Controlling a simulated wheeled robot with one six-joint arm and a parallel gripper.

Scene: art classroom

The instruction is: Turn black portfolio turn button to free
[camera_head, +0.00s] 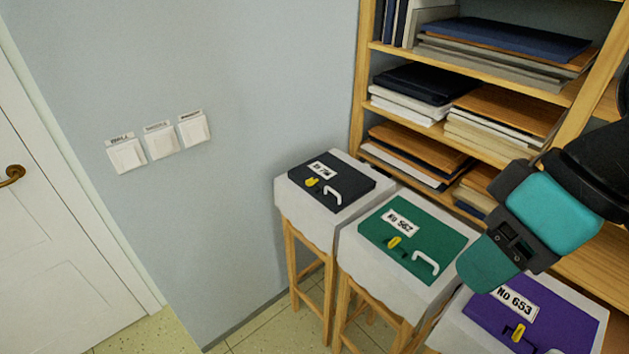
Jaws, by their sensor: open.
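The black portfolio (352,178) lies flat on the left cloth-covered stool, by the wall. It carries a white number label (320,170), a small yellow turn button (311,182) and a white handle (333,196). The button is too small here to tell its exact angle. My gripper (487,268), teal and dark grey, is open at the right. In the picture it overlaps the gap between the green and purple portfolios, well to the right of the black one. Nothing shows between its fingers, which are seen mostly from one side.
A green portfolio (440,236) and a purple portfolio (560,322) lie on neighbouring stools, each with a yellow button. A wooden shelf (470,60) full of boards stands behind. Wall switches (161,142) and a white door (60,240) are at left, with free floor nearby.

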